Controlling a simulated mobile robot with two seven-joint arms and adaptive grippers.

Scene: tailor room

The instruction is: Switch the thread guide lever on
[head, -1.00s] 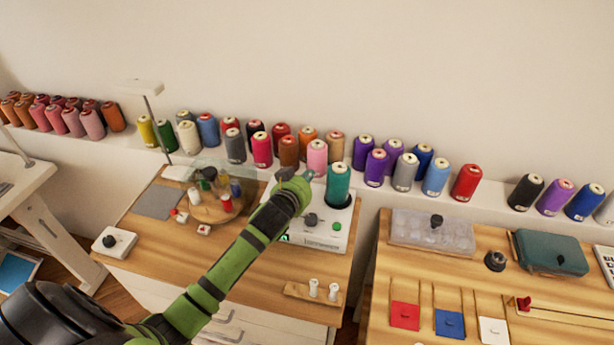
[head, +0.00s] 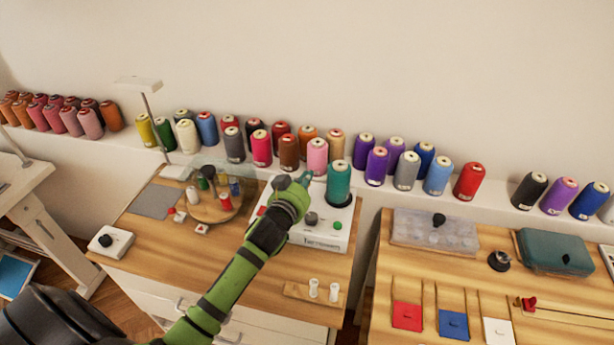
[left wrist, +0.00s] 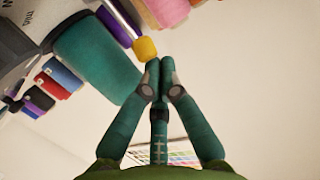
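The white winder machine (head: 325,240) stands on the left wooden table and bears a large teal thread cone (head: 339,183). My left gripper (head: 306,178) is over the machine, just left of the cone; my wrist hides part of the machine. In the left wrist view the two teal fingers (left wrist: 160,68) are together at their tips, with nothing seen between them. A yellow knob (left wrist: 145,48) on a dark stem, apparently the thread guide lever, is right by the fingertips; whether they touch I cannot tell. The teal cone (left wrist: 95,58) is beside it. My right gripper is not in view.
A round wooden tray with small spools (head: 214,208) stands left of the machine. A bobbin holder (head: 315,291) lies in front. Many thread cones line the wall shelf behind. The right table holds a clear box (head: 432,232) and a teal case (head: 553,251).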

